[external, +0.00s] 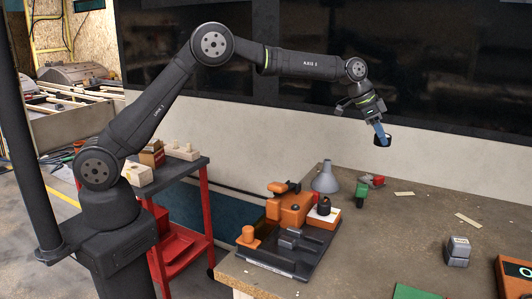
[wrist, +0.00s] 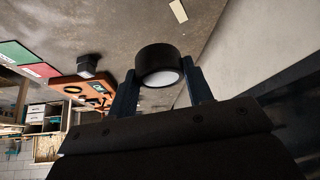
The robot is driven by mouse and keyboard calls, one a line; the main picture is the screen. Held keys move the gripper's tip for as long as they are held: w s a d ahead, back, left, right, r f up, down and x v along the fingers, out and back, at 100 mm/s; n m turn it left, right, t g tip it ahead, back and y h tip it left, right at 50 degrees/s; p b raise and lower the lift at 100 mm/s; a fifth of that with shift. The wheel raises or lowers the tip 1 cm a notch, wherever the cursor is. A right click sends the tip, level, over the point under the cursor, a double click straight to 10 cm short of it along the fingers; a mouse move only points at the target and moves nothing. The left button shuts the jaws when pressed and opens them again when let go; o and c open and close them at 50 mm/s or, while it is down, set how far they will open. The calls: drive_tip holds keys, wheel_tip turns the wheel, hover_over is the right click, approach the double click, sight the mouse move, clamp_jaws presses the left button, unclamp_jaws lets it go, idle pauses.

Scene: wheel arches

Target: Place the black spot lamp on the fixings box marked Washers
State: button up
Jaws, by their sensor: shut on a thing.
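The black spot lamp (external: 383,140) is a short dark cylinder with a pale round face, which shows in the wrist view (wrist: 161,63). My gripper (external: 380,131) is shut on it, with one blue finger on each side, and holds it in the air well above the bench. In the wrist view my gripper (wrist: 160,82) has the lamp between its fingertips. I cannot read the word Washers on anything. A small orange box with a white top (external: 331,214) stands on the bench with a dark knob-like thing on it; I cannot tell whether it is the fixings box.
An orange case with a green label (external: 514,274) is cut off at the right edge. A grey block (external: 457,251) and a green sheet (external: 414,292) lie near it. The middle of the bench (external: 395,230) is clear.

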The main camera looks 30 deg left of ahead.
drive_tip(key=w+a+n+t, duration=0.15)
drive_tip(key=w+a, duration=0.25)
drive_tip(key=a, duration=0.5)
drive_tip(key=w+a+n+y, duration=0.15)
drive_tip(key=w+a, duration=0.25)
drive_tip(key=a, duration=0.4)
drive_tip(key=w+a+n+t+h, duration=0.1)
drive_tip(key=w+a+n, duration=0.1)
drive_tip(key=w+a, duration=0.5)
drive_tip(key=s+a+n+t+y, duration=0.15)
drive_tip(key=a+n, duration=0.25)
drive_tip(key=a, duration=2)
drive_tip(key=n+y, duration=0.5)
drive_tip(key=n, duration=0.3)
hover_over(151, 145)
drive_tip(key=w+a, duration=0.1)
drive_tip(key=a, duration=0.1)
drive_tip(key=f, duration=0.8)
drive_tip(key=shift+w+f, duration=0.2)
drive_tip(key=shift+f, duration=0.15)
drive_tip(key=shift+a+f, duration=0.35)
drive_tip(key=shift+f, duration=1.85)
